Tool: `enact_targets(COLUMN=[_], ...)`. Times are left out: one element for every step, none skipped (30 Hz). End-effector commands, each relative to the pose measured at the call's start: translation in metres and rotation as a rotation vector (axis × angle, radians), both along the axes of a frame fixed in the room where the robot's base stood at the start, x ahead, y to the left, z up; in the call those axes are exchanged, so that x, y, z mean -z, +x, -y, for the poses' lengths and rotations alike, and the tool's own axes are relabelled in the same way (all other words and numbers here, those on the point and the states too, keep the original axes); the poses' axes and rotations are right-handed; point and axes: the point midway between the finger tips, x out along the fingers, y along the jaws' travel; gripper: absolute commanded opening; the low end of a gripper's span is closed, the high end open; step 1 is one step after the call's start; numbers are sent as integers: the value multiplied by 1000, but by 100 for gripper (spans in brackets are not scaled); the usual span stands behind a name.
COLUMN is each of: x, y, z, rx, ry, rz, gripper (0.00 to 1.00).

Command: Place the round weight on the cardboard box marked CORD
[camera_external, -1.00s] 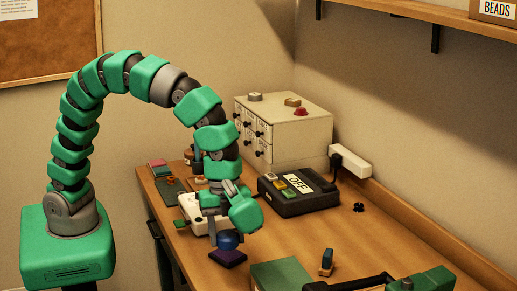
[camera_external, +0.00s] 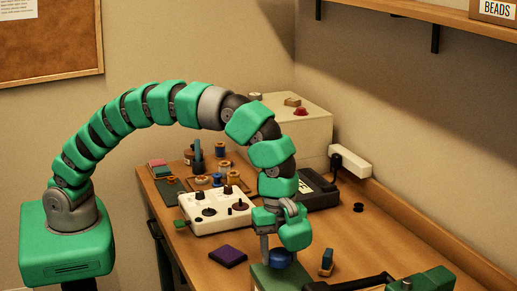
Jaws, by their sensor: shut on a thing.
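My gripper (camera_external: 281,248) points down near the front of the table, shut on a dark blue round thing (camera_external: 282,259), which I take to be the round weight. The fingers partly cover it. It is over or just at the back of a green box (camera_external: 262,280) at the bottom edge of the picture; I cannot tell whether they touch. I see no box marked CORD.
A flat purple pad (camera_external: 228,256) lies left of my gripper. A white control box (camera_external: 206,220) with dark knobs stands behind it. A cardboard box marked BEADS (camera_external: 494,10) sits on the shelf.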

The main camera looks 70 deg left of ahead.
Motion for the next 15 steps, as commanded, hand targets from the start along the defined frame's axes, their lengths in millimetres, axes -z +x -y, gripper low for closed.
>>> enact_targets(x=[0,0,0,0,1,1,2,2,3,4,6,9,13,17,22], y=[3,5,7,8,9,10,10,10,10,10,10,10,10,10,9], z=[4,6,8,9,10,10,11,11,11,11,11,11,11,10,10], rx=[1,0,0,0,-1,-1,-2,-2,-2,-2,-2,-2,-2,-2,-2], ry=[-3,-4,-4,-4,-2,-2,-1,-1,-1,0,0,0,0,1,1], rz=[2,4,3,3,3,3,2,2,2,2,1,1,0,-1,-2], gripper=[15,15,15,15,15,15,15,15,15,15,15,15,15,15,15])
